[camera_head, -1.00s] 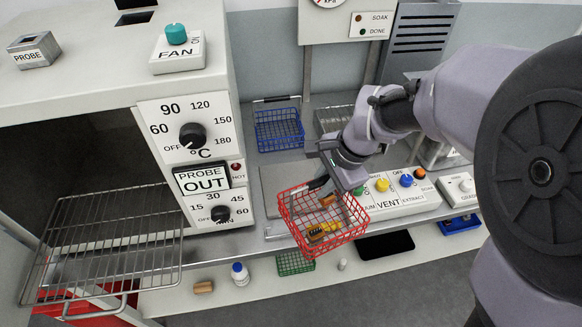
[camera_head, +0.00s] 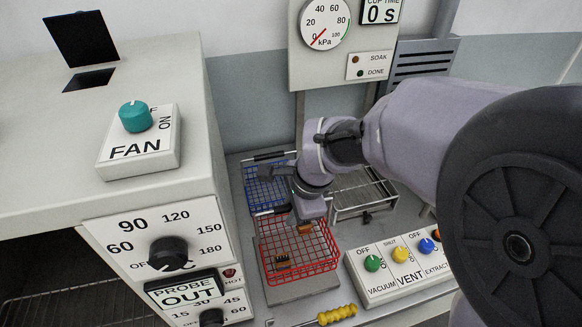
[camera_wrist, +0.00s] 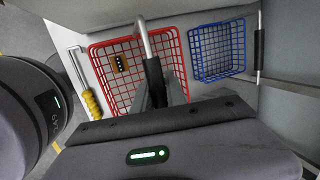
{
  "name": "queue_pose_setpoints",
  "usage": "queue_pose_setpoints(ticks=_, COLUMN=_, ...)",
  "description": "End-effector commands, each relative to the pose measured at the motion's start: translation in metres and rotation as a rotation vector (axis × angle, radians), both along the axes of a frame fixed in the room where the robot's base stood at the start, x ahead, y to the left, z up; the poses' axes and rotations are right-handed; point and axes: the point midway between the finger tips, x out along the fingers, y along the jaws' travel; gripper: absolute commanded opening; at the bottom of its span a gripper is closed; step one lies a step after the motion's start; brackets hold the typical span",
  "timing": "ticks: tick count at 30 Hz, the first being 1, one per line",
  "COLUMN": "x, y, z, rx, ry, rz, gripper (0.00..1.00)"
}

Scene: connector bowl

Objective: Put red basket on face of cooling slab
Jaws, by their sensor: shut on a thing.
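The red wire basket (camera_head: 326,264) is over the grey cooling slab (camera_head: 306,292), whose front edge shows below it. The basket looks level, and I cannot tell whether it rests on the slab or hangs just above. Two small orange-brown connectors lie inside, one near the front left (camera_head: 283,262) and one toward the back (camera_head: 304,230). My gripper (camera_head: 291,214) is shut on the basket's handle at its far side. In the wrist view the fingers (camera_wrist: 154,82) close around the handle bar, and the red basket (camera_wrist: 108,82) fills the middle.
A blue wire basket (camera_head: 258,190) stands close behind the red one. A metal rack (camera_head: 365,195) is behind to the right. The vent panel (camera_head: 395,268) stands at the right, the oven front (camera_head: 150,240) at the left.

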Motion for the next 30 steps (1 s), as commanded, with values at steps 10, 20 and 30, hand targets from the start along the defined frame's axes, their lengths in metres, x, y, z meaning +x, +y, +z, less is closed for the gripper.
queue_pose_setpoints(ticks=10, x=0.0, y=0.0, z=-0.062, rx=-0.001, ry=-0.001, rz=0.001, gripper=0.0)
queue_pose_setpoints(ticks=20, x=0.001, y=0.0, z=-0.063, rx=0.0, ry=-0.002, rz=0.001, gripper=0.0)
queue_pose_setpoints(ticks=30, x=0.0, y=0.0, z=-0.063, rx=0.0, ry=0.0, rz=0.001, gripper=0.39)
